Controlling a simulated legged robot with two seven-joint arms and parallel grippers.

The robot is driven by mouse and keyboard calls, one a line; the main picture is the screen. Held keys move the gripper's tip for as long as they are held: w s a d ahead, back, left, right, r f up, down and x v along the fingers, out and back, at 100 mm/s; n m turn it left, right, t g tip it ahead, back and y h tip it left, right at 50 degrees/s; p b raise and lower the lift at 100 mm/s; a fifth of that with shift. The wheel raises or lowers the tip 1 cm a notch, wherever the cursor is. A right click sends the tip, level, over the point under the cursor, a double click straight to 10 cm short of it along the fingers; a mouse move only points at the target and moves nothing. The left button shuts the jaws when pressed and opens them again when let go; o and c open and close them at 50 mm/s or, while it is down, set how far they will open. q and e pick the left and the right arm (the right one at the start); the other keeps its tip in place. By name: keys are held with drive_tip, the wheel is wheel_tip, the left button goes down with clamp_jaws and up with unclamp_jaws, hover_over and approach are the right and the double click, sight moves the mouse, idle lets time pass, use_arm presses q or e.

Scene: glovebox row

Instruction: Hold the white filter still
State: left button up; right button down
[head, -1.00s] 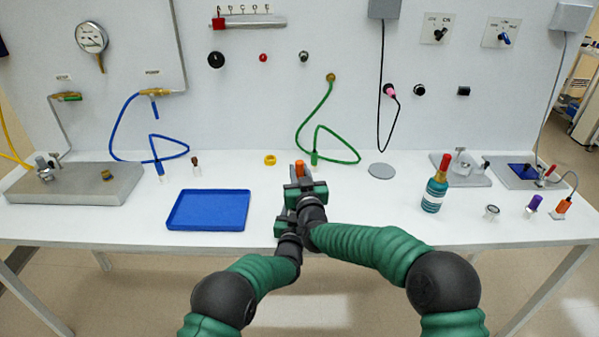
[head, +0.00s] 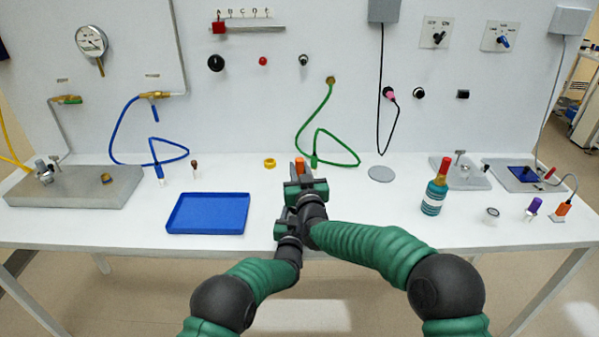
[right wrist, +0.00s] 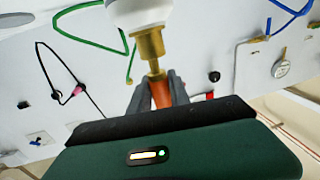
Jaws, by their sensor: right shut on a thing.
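In the right wrist view a white filter (right wrist: 138,12) shows at the top edge, cut off by the frame, with a brass fitting (right wrist: 151,45) on its end. My right gripper (right wrist: 160,92) is shut on an orange piece (right wrist: 161,95), which meets the brass stem. In the head view my right gripper (head: 300,172) is over the middle of the bench, with the orange piece showing at its tips. My left gripper (head: 284,229) is just below and nearer me. Its fingers are hidden. The filter is hidden in the head view.
A blue tray (head: 207,213) lies left of the grippers. A yellow ring (head: 269,163), a green hose (head: 330,158) and a grey disc (head: 381,174) are behind them. A teal bottle (head: 435,190) stands to the right. The bench front between tray and bottle is otherwise clear.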

sight(299, 159)
drive_tip(key=shift+r, duration=0.75)
drive_tip(key=shift+r, duration=2.45)
drive_tip(key=shift+r, duration=3.5)
use_arm(q)
drive_tip(key=o, duration=1.7)
